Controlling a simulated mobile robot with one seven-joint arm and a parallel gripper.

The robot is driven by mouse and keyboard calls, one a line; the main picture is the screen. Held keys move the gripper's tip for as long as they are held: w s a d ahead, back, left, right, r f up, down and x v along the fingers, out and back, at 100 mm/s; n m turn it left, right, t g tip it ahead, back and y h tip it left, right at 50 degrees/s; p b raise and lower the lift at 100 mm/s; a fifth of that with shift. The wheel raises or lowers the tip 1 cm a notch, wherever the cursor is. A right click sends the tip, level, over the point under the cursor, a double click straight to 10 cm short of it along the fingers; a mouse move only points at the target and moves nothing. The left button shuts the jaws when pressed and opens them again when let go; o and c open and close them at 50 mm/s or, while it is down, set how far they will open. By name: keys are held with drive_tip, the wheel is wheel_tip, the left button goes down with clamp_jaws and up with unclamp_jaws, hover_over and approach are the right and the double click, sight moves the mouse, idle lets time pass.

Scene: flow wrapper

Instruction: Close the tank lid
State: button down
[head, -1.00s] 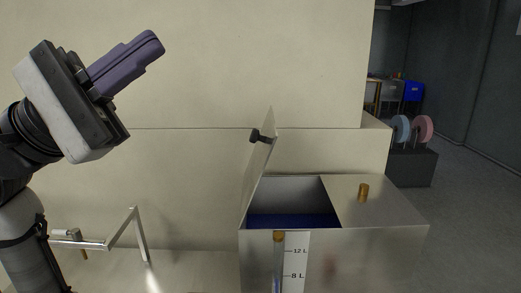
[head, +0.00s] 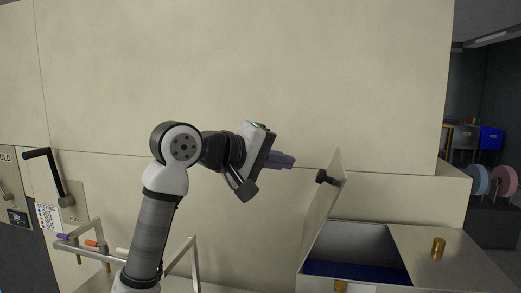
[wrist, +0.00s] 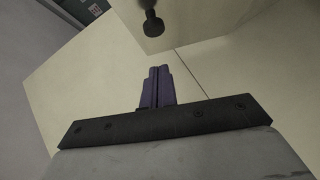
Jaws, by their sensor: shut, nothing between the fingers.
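The metal tank (head: 450,262) stands at the lower right of the head view. Its lid (head: 322,212) is hinged up, leaning steeply to the right, and the opening beside it shows a dark blue inside (head: 355,272). A black knob (head: 322,177) sticks out from the lid's left face near the top. My gripper (head: 293,161) is left of the lid and slightly above the knob, apart from both. Its purple fingers are together and empty, pointing right. In the wrist view the fingers (wrist: 158,75) point towards the lid (wrist: 190,22), with the knob (wrist: 153,24) above their tips.
A brass knob (head: 438,247) stands on the tank's fixed top. A metal rail frame (head: 185,258) with coloured-handled tools is at the lower left, with a black crank handle (head: 45,170) behind it. A large cream panel (head: 260,70) rises behind the arm.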

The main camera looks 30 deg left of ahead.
drive_tip(key=d, duration=0.1)
drive_tip(key=w+d+f, duration=0.1)
drive_tip(key=d+p, duration=0.1)
drive_tip(key=d, duration=0.1)
drive_tip(key=shift+w+f, duration=0.4)
